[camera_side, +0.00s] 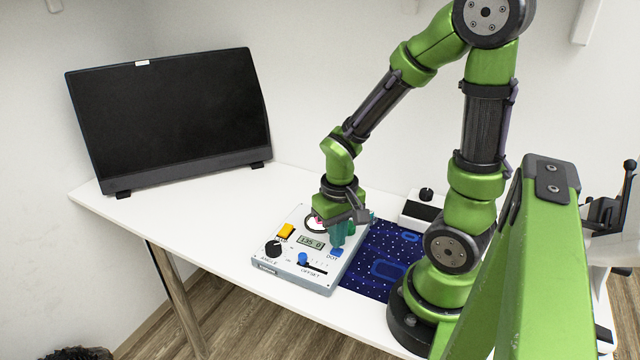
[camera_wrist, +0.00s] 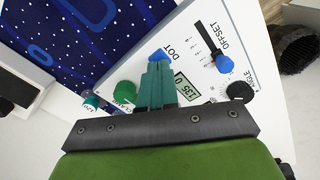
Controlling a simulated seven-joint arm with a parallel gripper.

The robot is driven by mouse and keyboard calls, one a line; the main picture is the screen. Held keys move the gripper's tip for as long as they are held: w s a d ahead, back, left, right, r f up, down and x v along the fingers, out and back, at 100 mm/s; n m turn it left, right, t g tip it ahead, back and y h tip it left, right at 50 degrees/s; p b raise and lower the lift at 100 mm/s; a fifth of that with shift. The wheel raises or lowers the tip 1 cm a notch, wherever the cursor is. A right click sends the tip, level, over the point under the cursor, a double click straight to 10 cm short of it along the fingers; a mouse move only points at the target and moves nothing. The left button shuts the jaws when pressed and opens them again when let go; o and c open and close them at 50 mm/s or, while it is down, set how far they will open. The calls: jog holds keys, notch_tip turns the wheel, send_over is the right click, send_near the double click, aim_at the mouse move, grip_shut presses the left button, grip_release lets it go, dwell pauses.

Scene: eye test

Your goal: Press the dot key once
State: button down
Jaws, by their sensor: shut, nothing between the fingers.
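The control panel (camera_side: 262,266) is a pale box lying on the white table. Its blue dot key (camera_side: 337,253), labelled DOT, sits near the right front edge. In the wrist view the dot key (camera_wrist: 158,55) shows just beyond my fingertips, which hide part of it. My gripper (camera_side: 337,243) has teal fingers, shut together with nothing between them, pointing down right over or beside the key. In the wrist view my gripper (camera_wrist: 157,66) overlaps the key's near edge. I cannot tell whether the tips touch it. The display (camera_side: 311,242) reads about 135.0.
A black monitor (camera_side: 170,118) stands behind left.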

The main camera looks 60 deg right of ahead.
jog(key=shift+r, duration=0.1)
notch_tip(320, 180, up, 8)
dwell(0.9)
jog(key=shift+w, duration=0.1)
dwell(0.4)
jog(key=w+a+r+n+t+y, duration=0.1)
jog(key=a+r+n+t+y, duration=0.1)
jog(key=a+r+t, duration=0.5)
notch_tip(320, 180, up, 4)
jog(key=shift+w+a+f, duration=0.15)
jog(key=shift+w+a, duration=0.05)
jog(key=shift+a, duration=0.45)
jog(key=shift+d, duration=0.1)
dwell(1.1)
